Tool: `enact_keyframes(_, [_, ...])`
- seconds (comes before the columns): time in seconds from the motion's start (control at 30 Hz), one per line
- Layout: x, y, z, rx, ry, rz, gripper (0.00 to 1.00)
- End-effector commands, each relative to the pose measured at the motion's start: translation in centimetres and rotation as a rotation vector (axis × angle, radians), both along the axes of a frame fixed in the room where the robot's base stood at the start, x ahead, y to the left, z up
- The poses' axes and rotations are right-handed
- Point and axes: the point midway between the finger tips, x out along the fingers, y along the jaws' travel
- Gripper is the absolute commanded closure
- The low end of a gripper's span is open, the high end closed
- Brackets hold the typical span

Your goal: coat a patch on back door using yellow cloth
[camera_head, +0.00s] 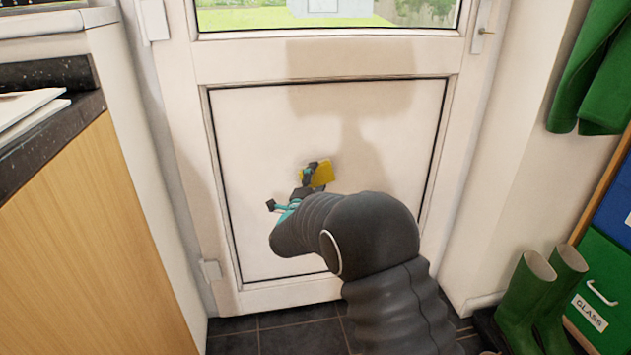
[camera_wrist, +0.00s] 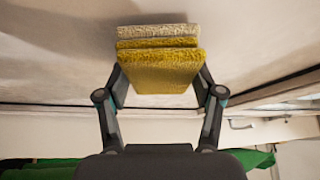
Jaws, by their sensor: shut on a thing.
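The yellow cloth (camera_head: 324,174) is a small folded pad at the middle of the door's lower panel. In the wrist view the yellow cloth (camera_wrist: 160,72) shows as stacked layers, with a paler layer at the far side. My gripper (camera_head: 309,174) is shut on it, with a finger at each side, also clear in the wrist view (camera_wrist: 160,82). The back door (camera_head: 250,125) is white with a dark-edged lower panel and stands shut. The cloth is at or very near the panel; I cannot tell whether it touches. My arm hides the panel's lower right part.
A wood-sided counter (camera_head: 90,240) with a dark top stands at the left. Green boots (camera_head: 530,295), a green bin (camera_head: 605,280) and a hanging green coat (camera_head: 595,75) are at the right. My arm's shadow falls on the door.

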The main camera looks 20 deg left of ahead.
Motion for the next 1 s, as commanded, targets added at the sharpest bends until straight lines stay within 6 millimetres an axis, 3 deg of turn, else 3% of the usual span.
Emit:
enact_keyframes(0.67, [0.9, 0.5, 0.0, 0.001, 0.000, 0.000, 0.61])
enact_keyframes(1.0, [1.7, -1.0, -0.2, 0.002, 0.000, -0.002, 0.61])
